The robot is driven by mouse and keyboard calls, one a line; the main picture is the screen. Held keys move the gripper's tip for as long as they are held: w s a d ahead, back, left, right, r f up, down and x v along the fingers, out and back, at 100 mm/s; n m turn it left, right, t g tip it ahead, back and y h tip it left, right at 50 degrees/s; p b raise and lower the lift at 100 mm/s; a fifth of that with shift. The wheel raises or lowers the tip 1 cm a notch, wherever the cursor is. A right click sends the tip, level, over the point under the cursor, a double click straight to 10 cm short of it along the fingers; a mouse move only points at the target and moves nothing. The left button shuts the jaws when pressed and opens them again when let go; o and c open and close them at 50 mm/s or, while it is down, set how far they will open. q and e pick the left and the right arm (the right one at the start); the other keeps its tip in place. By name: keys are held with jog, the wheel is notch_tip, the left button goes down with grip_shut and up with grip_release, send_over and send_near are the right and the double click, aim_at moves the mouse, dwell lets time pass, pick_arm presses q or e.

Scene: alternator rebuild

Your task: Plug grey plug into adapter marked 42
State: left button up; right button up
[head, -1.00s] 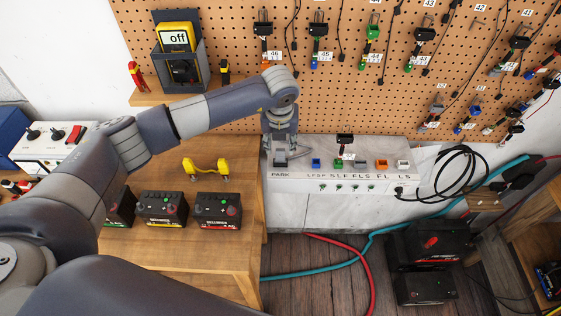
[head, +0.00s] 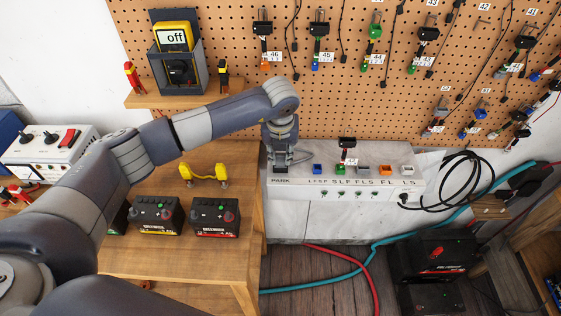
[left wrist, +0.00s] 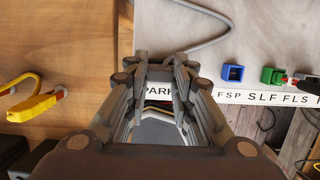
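My left gripper (head: 280,158) points down at the PARK place on the left end of the white panel (head: 318,182). In the left wrist view its two fingers (left wrist: 162,68) stand close together over the PARK label. A grey cable (left wrist: 205,42) runs from between the fingertips to the upper right. The grey plug is mostly hidden by the fingers, and I cannot tell whether they grip it. A black-topped adapter (head: 347,144) with a white tag stands at the panel's green socket; its number is too small to read. The 42 label (head: 484,7) is on the pegboard. My right gripper is not in view.
Blue (head: 317,169), grey (head: 363,171), orange (head: 385,171) and white (head: 407,171) sockets line the panel. Several adapters hang on the pegboard (head: 400,110) behind.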

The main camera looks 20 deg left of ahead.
aim_at(280, 155)
pick_arm(q)
jog(key=shift+r, duration=0.1)
dwell(0.3)
jog(key=shift+w+p+v, duration=0.2)
jog(key=shift+p+v, duration=0.25)
jog(key=shift+v, duration=0.5)
jog(key=shift+w+p+v, duration=0.25)
jog(key=shift+p+v, duration=0.2)
jog(key=shift+v, duration=0.55)
jog(key=shift+a+r, duration=0.1)
jog(key=shift+a, duration=0.05)
